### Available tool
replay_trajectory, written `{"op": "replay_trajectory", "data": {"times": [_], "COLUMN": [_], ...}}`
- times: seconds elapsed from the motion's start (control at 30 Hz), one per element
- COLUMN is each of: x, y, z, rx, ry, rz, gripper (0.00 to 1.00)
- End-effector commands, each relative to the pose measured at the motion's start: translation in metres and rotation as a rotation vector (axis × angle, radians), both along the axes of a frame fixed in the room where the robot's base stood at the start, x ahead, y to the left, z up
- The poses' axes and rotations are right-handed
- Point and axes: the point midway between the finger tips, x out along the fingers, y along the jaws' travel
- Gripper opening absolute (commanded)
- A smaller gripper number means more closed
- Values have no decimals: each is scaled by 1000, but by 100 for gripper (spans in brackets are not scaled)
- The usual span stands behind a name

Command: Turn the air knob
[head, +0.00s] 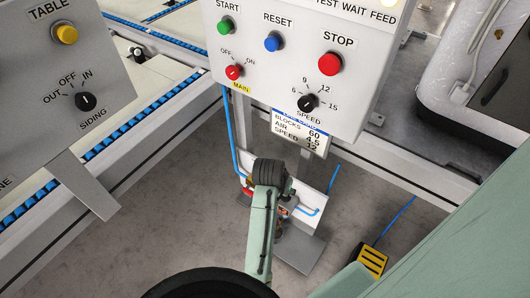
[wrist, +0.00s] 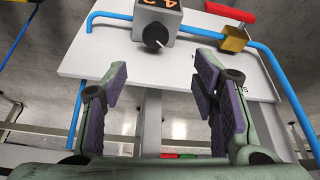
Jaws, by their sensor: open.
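The air knob (wrist: 156,36) is a small black knob with a pale pointer line, on the front of a grey box (wrist: 183,22). The box has orange digits, partly cut off at the top of the wrist view. It is mounted on a white panel (wrist: 100,57), which also shows low in the head view (head: 310,195). My gripper (wrist: 162,72) is open and empty, its purple-padded fingers apart. In the wrist view the knob lies beyond the fingertips, between them and slightly to the left, apparently untouched. In the head view my arm hides the knob and most of the gripper.
A blue hose (wrist: 275,72) runs across the panel through a brass valve (wrist: 234,39) with a red handle (wrist: 230,12), close right of the knob. A settings card (head: 300,131) reads AIR 4.5. The control box (head: 300,60) hangs above; a yellow pedal (head: 372,262) lies right.

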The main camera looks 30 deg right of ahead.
Motion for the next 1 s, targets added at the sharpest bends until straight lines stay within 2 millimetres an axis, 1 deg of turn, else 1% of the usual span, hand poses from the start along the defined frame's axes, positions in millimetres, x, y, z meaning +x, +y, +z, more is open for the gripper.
{"op": "replay_trajectory", "data": {"times": [0.03,0.13,0.27,0.5,0.7,0.83,1.0], "x": [-7,-10,-7,3,9,10,11], "y": [-3,-5,-10,-26,-35,-38,-39], "z": [-3,-9,-25,-67,-93,-101,-103], "rx": [11,21,22,22,20,19,18], "ry": [-4,-8,-7,-8,-9,-9,-10], "rz": [-41,-74,-74,-72,-70,-69,-69], "gripper": [54,54,54,54,54,54,54]}}
